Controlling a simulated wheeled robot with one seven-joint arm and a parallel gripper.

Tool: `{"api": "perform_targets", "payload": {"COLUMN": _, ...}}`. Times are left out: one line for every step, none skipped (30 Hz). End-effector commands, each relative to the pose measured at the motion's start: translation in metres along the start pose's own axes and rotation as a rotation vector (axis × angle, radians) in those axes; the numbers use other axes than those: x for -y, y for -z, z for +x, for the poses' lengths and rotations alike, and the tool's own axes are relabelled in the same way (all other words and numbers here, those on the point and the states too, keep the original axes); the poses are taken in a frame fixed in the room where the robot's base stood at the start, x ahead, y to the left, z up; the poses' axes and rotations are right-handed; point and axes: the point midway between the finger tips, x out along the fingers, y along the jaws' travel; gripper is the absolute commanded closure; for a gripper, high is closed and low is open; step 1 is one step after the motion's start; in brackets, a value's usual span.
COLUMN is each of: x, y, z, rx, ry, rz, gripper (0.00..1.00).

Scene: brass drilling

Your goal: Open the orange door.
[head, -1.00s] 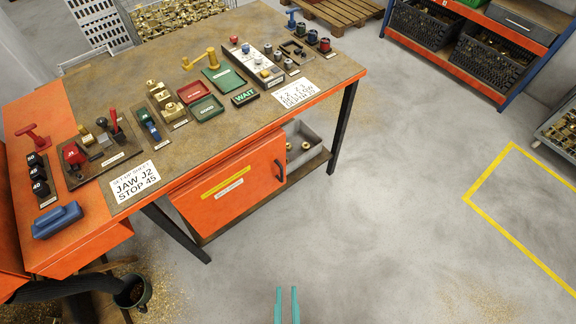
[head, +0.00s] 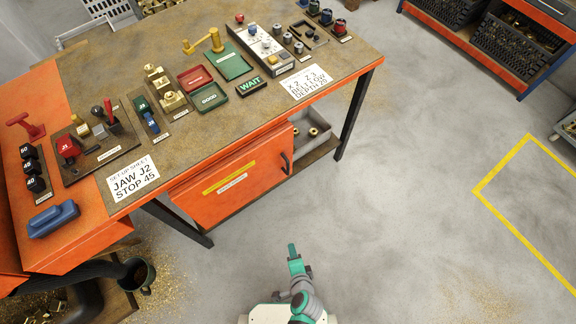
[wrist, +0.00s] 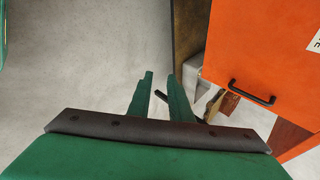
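The orange door (head: 228,190) is under the workbench and looks shut. It carries a yellow strip and a white label, with a dark bar handle (head: 285,163) near its right edge. In the wrist view the door (wrist: 265,45) fills the upper right, with its handle (wrist: 252,93) below the middle. My gripper (head: 292,247) is out over the floor, below and in front of the door. In the wrist view its two green fingers (wrist: 160,86) stand apart with a gap, to the left of the handle and not touching it.
The workbench (head: 330,85) has a dark leg (head: 352,115) right of the door. A grey bin (head: 312,130) with brass parts sits on the shelf beside the door. The floor (head: 390,230) to the right is clear, with a yellow line marked on it.

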Motion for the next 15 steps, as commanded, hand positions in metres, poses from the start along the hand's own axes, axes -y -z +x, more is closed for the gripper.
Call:
{"api": "perform_targets", "payload": {"x": 0.003, "y": 0.004, "z": 0.021, "rx": 0.043, "ry": 0.001, "rz": 0.108, "gripper": 0.81}}
{"api": "perform_targets", "payload": {"x": 0.004, "y": 0.004, "z": 0.031, "rx": 0.075, "ry": 0.000, "rz": 0.174, "gripper": 0.81}}
{"api": "perform_targets", "payload": {"x": 0.008, "y": 0.005, "z": 0.044, "rx": 0.118, "ry": 0.001, "rz": 0.259, "gripper": 0.81}}
{"api": "perform_targets", "payload": {"x": 0.012, "y": 0.006, "z": 0.053, "rx": 0.152, "ry": 0.003, "rz": 0.323, "gripper": 0.81}}
{"api": "perform_targets", "payload": {"x": 0.017, "y": 0.007, "z": 0.061, "rx": 0.186, "ry": 0.005, "rz": 0.387, "gripper": 0.81}}
{"api": "perform_targets", "payload": {"x": 0.025, "y": 0.008, "z": 0.072, "rx": 0.234, "ry": 0.009, "rz": 0.469, "gripper": 0.81}}
{"api": "perform_targets", "payload": {"x": 0.031, "y": 0.011, "z": 0.078, "rx": 0.270, "ry": 0.014, "rz": 0.530, "gripper": 0.81}}
{"api": "perform_targets", "payload": {"x": 0.039, "y": 0.013, "z": 0.085, "rx": 0.307, "ry": 0.019, "rz": 0.589, "gripper": 0.81}}
{"api": "perform_targets", "payload": {"x": 0.051, "y": 0.017, "z": 0.092, "rx": 0.359, "ry": 0.028, "rz": 0.666, "gripper": 0.81}}
{"api": "perform_targets", "payload": {"x": 0.060, "y": 0.021, "z": 0.096, "rx": 0.399, "ry": 0.035, "rz": 0.722, "gripper": 0.81}}
{"api": "perform_targets", "payload": {"x": 0.070, "y": 0.025, "z": 0.100, "rx": 0.441, "ry": 0.042, "rz": 0.775, "gripper": 0.81}}
{"api": "perform_targets", "payload": {"x": 0.085, "y": 0.033, "z": 0.104, "rx": 0.497, "ry": 0.054, "rz": 0.844, "gripper": 0.81}}
{"api": "perform_targets", "payload": {"x": 0.097, "y": 0.038, "z": 0.105, "rx": 0.540, "ry": 0.064, "rz": 0.894, "gripper": 0.81}}
{"api": "perform_targets", "payload": {"x": 0.108, "y": 0.044, "z": 0.106, "rx": 0.585, "ry": 0.073, "rz": 0.940, "gripper": 0.81}}
{"api": "perform_targets", "payload": {"x": 0.123, "y": 0.053, "z": 0.106, "rx": 0.642, "ry": 0.086, "rz": 0.997, "gripper": 0.81}}
